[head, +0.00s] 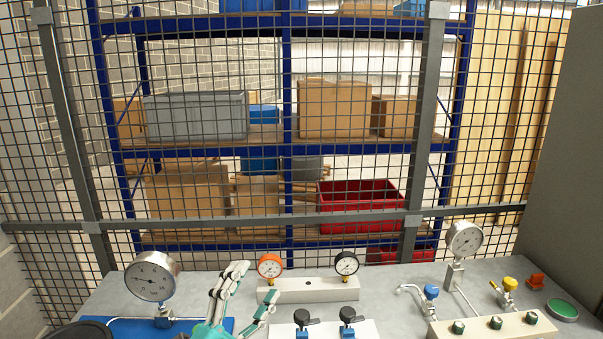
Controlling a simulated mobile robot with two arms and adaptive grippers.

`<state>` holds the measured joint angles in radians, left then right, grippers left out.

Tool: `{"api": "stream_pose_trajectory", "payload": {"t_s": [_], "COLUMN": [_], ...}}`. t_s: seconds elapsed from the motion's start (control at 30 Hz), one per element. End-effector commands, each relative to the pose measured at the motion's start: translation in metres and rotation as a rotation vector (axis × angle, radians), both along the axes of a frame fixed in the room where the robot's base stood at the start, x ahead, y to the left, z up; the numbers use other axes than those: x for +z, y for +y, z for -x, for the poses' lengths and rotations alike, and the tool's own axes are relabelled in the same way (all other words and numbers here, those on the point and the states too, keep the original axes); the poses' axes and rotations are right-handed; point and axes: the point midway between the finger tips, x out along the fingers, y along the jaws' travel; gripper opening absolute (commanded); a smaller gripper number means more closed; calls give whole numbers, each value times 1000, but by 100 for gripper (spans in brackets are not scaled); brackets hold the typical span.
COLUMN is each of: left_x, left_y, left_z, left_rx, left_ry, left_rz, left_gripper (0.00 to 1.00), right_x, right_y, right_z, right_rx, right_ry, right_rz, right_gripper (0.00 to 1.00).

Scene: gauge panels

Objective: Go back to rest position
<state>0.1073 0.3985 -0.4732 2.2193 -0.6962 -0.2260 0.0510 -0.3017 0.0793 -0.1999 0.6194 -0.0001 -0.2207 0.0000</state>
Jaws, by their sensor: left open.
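My left gripper (246,292) comes up from the bottom edge in the head view, over the grey bench top. It is open, with its fingers pointing up and nothing visible between them. It is just left of the block with the orange-rimmed gauge (270,266) and the black-rimmed gauge (346,264). A dark rounded shape at the bottom left corner is cut off by the frame. My right gripper is not in the view.
A large gauge (152,276) stands at the left above a blue mat (130,328). Black-handled valves (349,316) sit in front of the gauge block. A silver gauge (464,240), blue and yellow valves and a green disc (562,309) are at the right. A wire mesh fence closes the back.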

Motion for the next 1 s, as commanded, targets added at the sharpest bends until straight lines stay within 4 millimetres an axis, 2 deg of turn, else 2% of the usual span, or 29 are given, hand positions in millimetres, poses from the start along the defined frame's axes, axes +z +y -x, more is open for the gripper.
{"api": "stream_pose_trajectory", "payload": {"t_s": [0.03, 0.07, 0.1, 0.17, 0.2, 0.27, 0.3, 0.4, 0.5, 0.6, 0.83, 1.0], "left_x": [-27, -45, -71, -111, -137, -176, -199, -245, -276, -297, -326, -376], "left_y": [23, 37, 55, 77, 89, 104, 112, 123, 128, 129, 127, 125], "left_z": [-4, -5, -4, 5, 14, 34, 50, 92, 131, 167, 244, 233], "left_rx": [84, 136, 202, 289, 343, 417, 461, 545, 602, 646, 714, 722], "left_ry": [146, 237, 357, 532, 647, 815, 920, 1150, 1331, 1480, 1777, 1798], "left_rz": [86, 134, 191, 261, 302, 352, 378, 425, 452, 468, 480, 468], "left_gripper": [62, 62, 62, 62, 62, 62, 62, 62, 62, 62, 62, 62], "right_x": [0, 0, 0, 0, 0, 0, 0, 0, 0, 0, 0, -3], "right_y": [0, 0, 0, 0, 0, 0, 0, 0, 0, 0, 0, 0], "right_z": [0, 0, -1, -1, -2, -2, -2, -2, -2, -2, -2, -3], "right_rx": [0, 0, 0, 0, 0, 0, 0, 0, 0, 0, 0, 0], "right_ry": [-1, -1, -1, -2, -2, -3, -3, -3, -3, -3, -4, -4], "right_rz": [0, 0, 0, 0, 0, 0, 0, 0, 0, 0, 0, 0], "right_gripper": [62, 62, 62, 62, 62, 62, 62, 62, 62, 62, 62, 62]}}
